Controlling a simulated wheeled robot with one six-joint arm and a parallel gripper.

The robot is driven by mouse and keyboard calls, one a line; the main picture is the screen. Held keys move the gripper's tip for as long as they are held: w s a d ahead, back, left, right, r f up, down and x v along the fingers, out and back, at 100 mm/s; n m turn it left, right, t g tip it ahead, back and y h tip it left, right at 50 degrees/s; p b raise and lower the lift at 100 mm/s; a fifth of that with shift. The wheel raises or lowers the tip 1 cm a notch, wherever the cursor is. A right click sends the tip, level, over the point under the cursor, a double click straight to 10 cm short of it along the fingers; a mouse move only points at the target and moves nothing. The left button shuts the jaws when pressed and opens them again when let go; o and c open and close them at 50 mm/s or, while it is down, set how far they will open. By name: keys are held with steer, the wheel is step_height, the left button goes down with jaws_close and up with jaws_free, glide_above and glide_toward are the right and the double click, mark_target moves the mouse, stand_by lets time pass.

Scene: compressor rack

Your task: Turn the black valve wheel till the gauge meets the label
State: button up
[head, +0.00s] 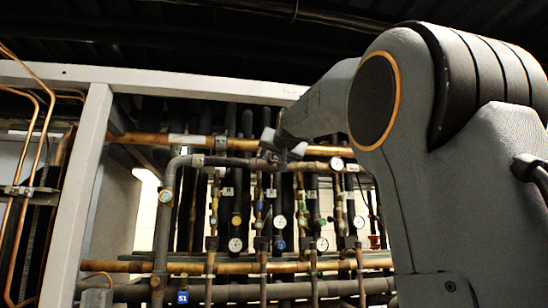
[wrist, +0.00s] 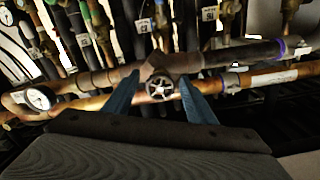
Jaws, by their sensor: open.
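The valve wheel (wrist: 159,88) is a small dark spoked wheel on a pipe fitting, in the middle of the wrist view. My gripper (wrist: 158,82) is open, with one blue finger on each side of the wheel. Gaps show between the fingers and the wheel; I cannot tell the depth. A round white gauge (wrist: 38,97) is at the left of the wrist view; its needle is too small to read. In the head view my gripper (head: 281,150) is at the upper pipes, and the wheel is hard to make out there.
Copper pipes (head: 150,138) and dark pipes run across and down the rack. Several other gauges, such as one at lower centre (head: 235,245), sit close below. A pale frame post (head: 80,200) stands at left.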

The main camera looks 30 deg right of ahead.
steer(key=c, duration=1)
steer(key=shift+c, duration=0.2)
steer(key=shift+n, duration=0.4)
steer(key=n+b, duration=0.1)
steer(key=n, duration=0.5)
steer(key=shift+b, duration=0.3)
steer(key=n, duration=0.4)
steer(key=shift+n+b, duration=0.5)
steer(key=shift+n, duration=1.4)
